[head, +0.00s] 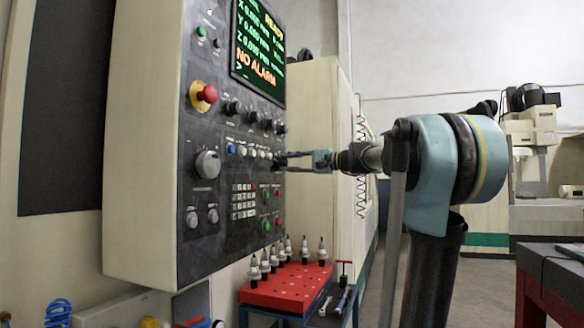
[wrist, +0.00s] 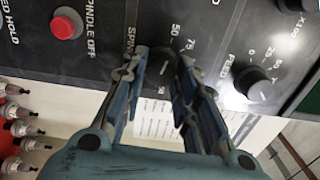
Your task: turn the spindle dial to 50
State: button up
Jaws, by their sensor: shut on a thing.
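The spindle dial (wrist: 163,68) is a dark knob on the black control panel (wrist: 110,42). In the wrist view it sits between the fingers of my gripper (wrist: 162,62), which is shut on it. The printed marks 50 and 75 show just beyond the fingertips, and part of the word SPINDLE shows to the left. The fingers hide much of the dial, and I cannot tell its setting. In the head view my gripper (head: 281,161) reaches the panel from the right, and the dial is too small and covered to make out.
The feed dial (wrist: 254,84) is close to the right of my fingers. A red spindle-off button (wrist: 67,24) is to the left. In the head view a red tool rack (head: 290,287) with several holders stands below the panel. A screen (head: 259,46) reads NO ALARM.

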jog(key=shift+s+a+f+n, duration=0.1)
jog(key=shift+n, duration=0.2)
jog(key=o, duration=1.1)
jog(key=shift+c, duration=0.2)
jog(key=shift+s+d, duration=0.1)
jog(key=shift+d, duration=0.4)
jog(key=v, duration=1)
jog(key=shift+d, duration=0.4)
jog(key=shift+s, duration=0.15)
